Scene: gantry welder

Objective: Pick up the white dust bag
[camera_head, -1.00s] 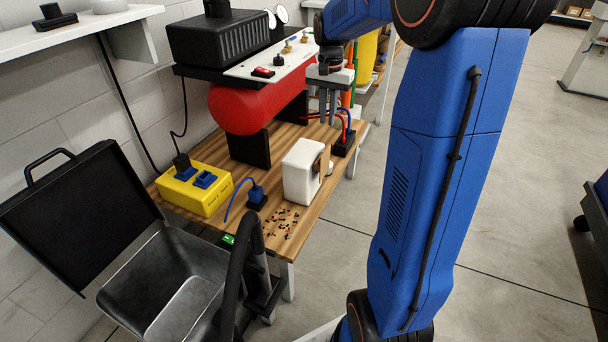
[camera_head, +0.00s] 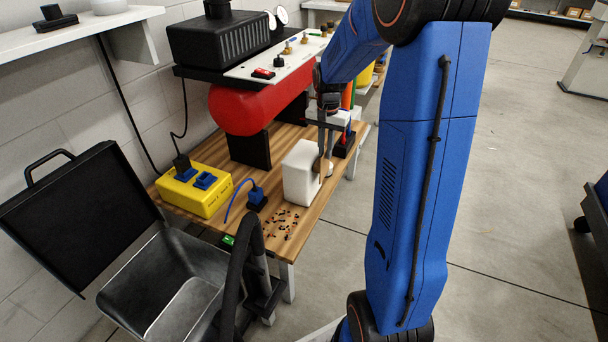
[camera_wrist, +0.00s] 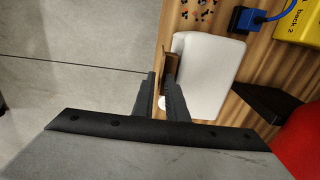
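The white dust bag (camera_head: 299,172) stands on the wooden bench, near its right edge. It is a rounded white block with a thin brown cardboard plate (camera_wrist: 171,62) on one side. The bag also shows in the wrist view (camera_wrist: 208,75). My gripper (camera_wrist: 159,76) is lowered at the plate side of the bag, its fingers on either side of the plate's edge. The fingers stand apart, with a narrow gap showing. Firm contact with the plate cannot be made out. In the head view my gripper (camera_head: 326,150) partly hides the plate.
Behind is a red tank (camera_head: 250,105) on black supports, under a white panel with knobs. A yellow socket box (camera_head: 194,190), a blue plug (camera_head: 257,197) and dark scraps (camera_head: 282,222) lie nearby. An open metal bin (camera_head: 165,275) stands front left.

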